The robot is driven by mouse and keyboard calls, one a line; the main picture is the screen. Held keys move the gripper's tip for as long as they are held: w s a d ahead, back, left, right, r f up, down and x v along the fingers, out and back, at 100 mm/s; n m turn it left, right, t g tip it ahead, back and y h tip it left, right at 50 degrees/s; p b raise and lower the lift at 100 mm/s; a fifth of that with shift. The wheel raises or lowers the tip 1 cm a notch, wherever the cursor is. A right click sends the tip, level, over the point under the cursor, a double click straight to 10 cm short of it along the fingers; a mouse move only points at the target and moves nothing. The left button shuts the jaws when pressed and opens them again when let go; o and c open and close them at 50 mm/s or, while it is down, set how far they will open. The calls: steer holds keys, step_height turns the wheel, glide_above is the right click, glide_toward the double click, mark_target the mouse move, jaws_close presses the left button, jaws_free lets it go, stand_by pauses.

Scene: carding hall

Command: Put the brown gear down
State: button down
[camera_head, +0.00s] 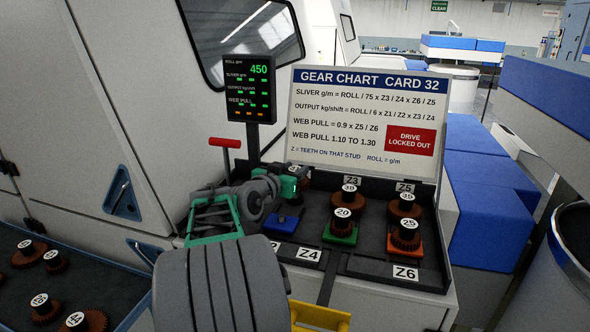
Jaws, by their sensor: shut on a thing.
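My gripper (294,186) is over the left part of the dark gear tray (368,262), in front of the chart's lower left corner. It is shut on a brown gear (304,183), which is mostly hidden by the gripper; only a brown edge and part of a pale top show. A blue pad (284,225) lies just below the gripper, partly covered by a dark part. I cannot tell whether the held gear touches anything beneath it.
Brown gear 20 (342,221) stands on a green pad, and brown gear 25 (405,237) on an orange pad. Gears 38 (349,197) and 35 (405,207) stand behind them. The gear chart (362,122) rises behind. A red-handled lever (225,143) is left. More gears lie lower left.

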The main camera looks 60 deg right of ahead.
steer(key=shift+f+b, duration=0.6)
steer(key=shift+b, duration=0.2)
steer(key=c, duration=0.9)
jaws_free()
step_height(320, 180, up, 2)
steer(key=p, duration=0.2)
steer(key=shift+a+p, duration=0.15)
steer(key=shift+p, duration=0.15)
steer(key=a+b, duration=0.1)
steer(key=a, duration=0.3)
steer(key=a+b, duration=0.1)
steer(key=a, duration=0.2)
steer(key=a+r+b, duration=0.1)
steer(key=a, duration=0.3)
steer(key=shift+a+b, duration=0.3)
steer(key=shift+b, duration=0.05)
